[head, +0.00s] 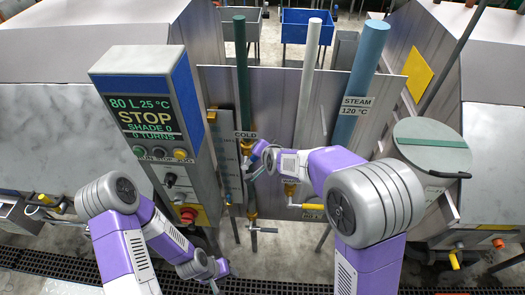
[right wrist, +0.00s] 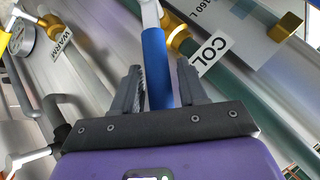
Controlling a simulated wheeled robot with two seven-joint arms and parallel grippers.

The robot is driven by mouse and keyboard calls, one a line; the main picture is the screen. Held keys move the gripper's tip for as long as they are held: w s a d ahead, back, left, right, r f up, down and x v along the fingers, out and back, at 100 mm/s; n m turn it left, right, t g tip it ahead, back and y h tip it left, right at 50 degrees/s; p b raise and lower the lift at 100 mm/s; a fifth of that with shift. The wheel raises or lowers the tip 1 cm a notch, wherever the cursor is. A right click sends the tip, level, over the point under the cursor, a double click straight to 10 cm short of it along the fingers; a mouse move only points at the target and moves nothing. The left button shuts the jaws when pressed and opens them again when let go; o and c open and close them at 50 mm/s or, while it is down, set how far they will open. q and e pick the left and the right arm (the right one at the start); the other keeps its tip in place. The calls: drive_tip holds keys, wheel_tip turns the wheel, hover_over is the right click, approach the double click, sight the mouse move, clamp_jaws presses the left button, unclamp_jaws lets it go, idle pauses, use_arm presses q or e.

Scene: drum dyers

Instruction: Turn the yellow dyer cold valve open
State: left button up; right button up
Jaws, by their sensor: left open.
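The cold valve has a blue lever (right wrist: 155,65) on a brass body (right wrist: 176,38), beside a label reading COL in the right wrist view. In the head view the COLD label (head: 245,134) is on the green pipe, with a bit of the blue lever (head: 258,147) showing. My right gripper (right wrist: 162,80) has one finger on each side of the blue lever. A gap shows at the right finger; contact at the left finger is unclear. In the head view my right gripper (head: 258,165) is partly hidden by its arm. My left gripper (head: 217,274) is low, open and empty, away from the valve.
A control panel (head: 147,115) reads 80 L, 25 °C and STOP, left of the pipes. White and blue pipes stand right, the blue one labelled STEAM (head: 357,103). A yellow-handled valve (head: 305,206) is below. A yellow square (head: 418,71) marks the right machine. A floor grating (head: 300,288) runs in front.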

drive_tip(key=shift+o, duration=0.5)
drive_tip(key=v, duration=0.7)
drive_tip(key=shift+s, duration=0.25)
drive_tip(key=shift+r, duration=0.15)
